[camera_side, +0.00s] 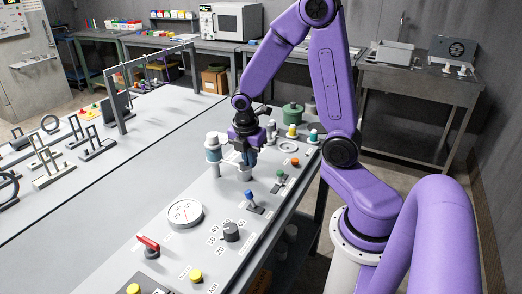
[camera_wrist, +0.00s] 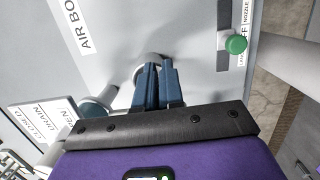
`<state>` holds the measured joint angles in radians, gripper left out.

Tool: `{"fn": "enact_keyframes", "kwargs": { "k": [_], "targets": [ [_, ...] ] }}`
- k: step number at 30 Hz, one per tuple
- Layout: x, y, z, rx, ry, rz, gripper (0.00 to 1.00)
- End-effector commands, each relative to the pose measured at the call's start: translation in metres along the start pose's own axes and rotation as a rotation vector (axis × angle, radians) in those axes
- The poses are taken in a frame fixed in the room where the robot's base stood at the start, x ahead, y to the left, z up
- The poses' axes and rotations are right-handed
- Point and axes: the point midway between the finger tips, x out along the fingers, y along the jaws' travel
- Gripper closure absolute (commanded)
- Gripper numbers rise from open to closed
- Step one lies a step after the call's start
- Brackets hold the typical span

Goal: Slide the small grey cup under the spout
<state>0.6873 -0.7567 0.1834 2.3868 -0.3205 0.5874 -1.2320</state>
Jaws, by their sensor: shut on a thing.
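My gripper (camera_side: 247,163) points down over the panel, its blue fingers shut on the small grey cup (camera_side: 243,173). In the wrist view, the fingers of my gripper (camera_wrist: 158,70) partly cover the cup, and its round grey rim (camera_wrist: 146,59) shows beyond them. Just left of the gripper in the side view stands a grey upright fixture with a teal band (camera_side: 213,153). The spout itself is not clearly visible, and I cannot tell whether the cup is beneath it.
A blue-tipped switch (camera_side: 249,195), a green knob (camera_side: 280,173), a dial gauge (camera_side: 185,213) and a dark rotary knob (camera_side: 231,231) stand on the panel nearby. A green pot (camera_side: 292,113) stands behind. The grey bench (camera_side: 120,190) to the left is mostly clear.

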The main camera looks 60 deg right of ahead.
Motion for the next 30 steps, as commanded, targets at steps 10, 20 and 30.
{"fn": "enact_keyframes", "kwargs": {
  "k": [10,20,30],
  "targets": [
    [0.004,-0.007,-0.007,-0.01,0.008,-0.024,1.0],
    [-0.009,-0.007,-0.003,-0.008,0.006,-0.026,1.0],
    [-0.019,-0.007,-0.051,-0.018,0.007,-0.028,1.0]
  ]
}}
